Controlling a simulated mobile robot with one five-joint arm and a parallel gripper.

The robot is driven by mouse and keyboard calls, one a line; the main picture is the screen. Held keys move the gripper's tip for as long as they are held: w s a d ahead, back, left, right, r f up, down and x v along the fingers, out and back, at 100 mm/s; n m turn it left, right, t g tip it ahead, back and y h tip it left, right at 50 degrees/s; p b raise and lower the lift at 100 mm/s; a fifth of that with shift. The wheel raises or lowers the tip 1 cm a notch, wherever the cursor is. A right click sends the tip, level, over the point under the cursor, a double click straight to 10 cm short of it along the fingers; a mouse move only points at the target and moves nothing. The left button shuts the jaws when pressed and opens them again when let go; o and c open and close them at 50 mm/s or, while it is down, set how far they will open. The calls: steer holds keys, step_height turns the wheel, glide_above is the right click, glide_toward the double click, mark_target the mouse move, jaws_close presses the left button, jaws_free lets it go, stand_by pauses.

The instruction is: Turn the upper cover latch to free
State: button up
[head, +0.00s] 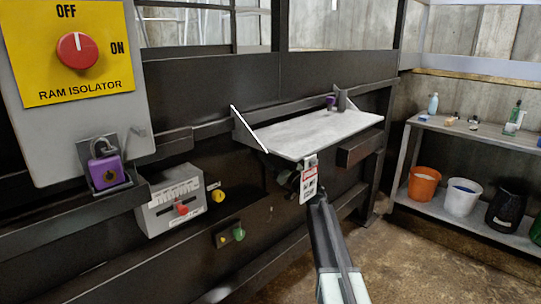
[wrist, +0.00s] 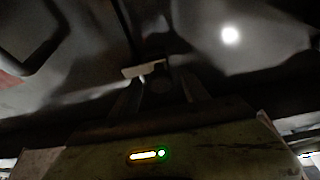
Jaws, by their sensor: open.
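I cannot pick out the upper cover latch for certain in either view. In the head view my gripper (head: 316,199) is at the end of my dark arm, low in front of the shelf. A white and red tag (head: 308,184) hangs just beyond it, below the shelf's front edge. In the dark wrist view my open gripper (wrist: 158,82) points at a small pale plate (wrist: 145,69) that shows between and ahead of the fingers. I cannot tell whether they touch it or what it belongs to.
A grey shelf (head: 318,130) juts out above my gripper. To the left are the red isolator knob (head: 77,50), set to OFF, a purple padlock (head: 108,172) and a grey box with a red slider (head: 172,206). A bench with buckets (head: 463,196) stands right. Floor between is clear.

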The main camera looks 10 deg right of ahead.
jaws_close()
steer(key=shift+n, duration=0.3)
steer(key=shift+w+d+r+n+g+y+p, duration=0.15)
steer(key=shift+n+g+y+p, duration=0.2)
steer(key=shift+n+g+p, duration=2.25)
steer(key=shift+d+r+n+g+y+p, duration=0.1)
steer(key=shift+n+g+y+p, duration=0.4)
steer(key=shift+n, duration=4.1)
steer(key=shift+w+d+r+n+g+y+p, duration=0.2)
steer(key=shift+n+g+p, duration=1.3)
steer(key=shift+n, duration=2.1)
steer(key=shift+s+a+f+t+p, duration=0.1)
steer(key=shift+a+f+t+p, duration=0.05)
steer(key=shift+t+p, duration=0.2)
jaws_free()
